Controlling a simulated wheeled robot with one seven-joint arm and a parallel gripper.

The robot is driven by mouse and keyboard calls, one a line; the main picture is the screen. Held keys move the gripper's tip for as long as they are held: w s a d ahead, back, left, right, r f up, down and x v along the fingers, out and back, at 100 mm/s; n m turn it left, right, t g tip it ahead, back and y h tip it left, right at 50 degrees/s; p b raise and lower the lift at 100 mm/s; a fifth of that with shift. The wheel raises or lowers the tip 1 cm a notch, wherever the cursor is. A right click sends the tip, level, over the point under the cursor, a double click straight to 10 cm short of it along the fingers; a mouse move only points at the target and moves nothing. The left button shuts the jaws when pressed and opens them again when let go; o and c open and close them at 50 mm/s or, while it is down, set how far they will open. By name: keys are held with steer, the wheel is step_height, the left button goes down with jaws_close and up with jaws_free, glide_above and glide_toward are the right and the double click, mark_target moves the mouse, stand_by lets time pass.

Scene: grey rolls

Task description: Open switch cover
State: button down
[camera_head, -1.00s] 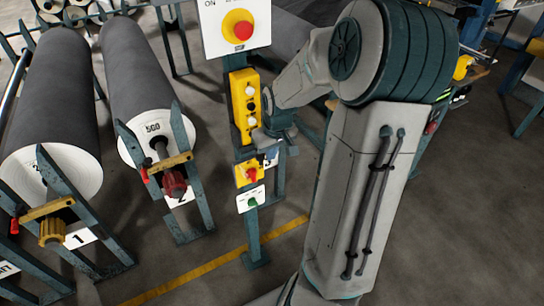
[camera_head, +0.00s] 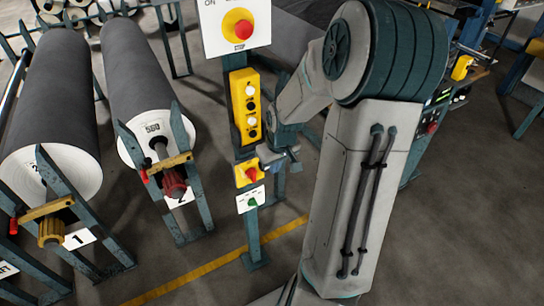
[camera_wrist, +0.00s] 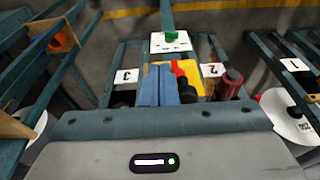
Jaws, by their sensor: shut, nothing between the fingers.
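A yellow switch box with a red handle (camera_head: 248,173) is on the teal post, below the tall yellow button box (camera_head: 245,105). I cannot make out a separate cover on it. In the wrist view the yellow switch box (camera_wrist: 199,77) is just beyond and right of the fingertips, partly hidden by them. My gripper (camera_head: 266,160) is shut and empty, close to the right of the red-handled switch. Its two blue-grey fingers (camera_wrist: 168,68) lie together in the wrist view. I cannot tell whether they touch the box.
A white plate with a green knob (camera_head: 251,199) is below the switch box. A white panel with a red stop button (camera_head: 243,29) tops the post (camera_head: 252,232). Grey rolls (camera_head: 50,105) on teal stands fill the left.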

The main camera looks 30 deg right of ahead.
steer(key=p+v, duration=0.4)
steer(key=v, duration=1)
steer(key=shift+s+p, duration=0.3)
steer(key=shift+s, duration=0.1)
steer(key=shift+f, duration=0.15)
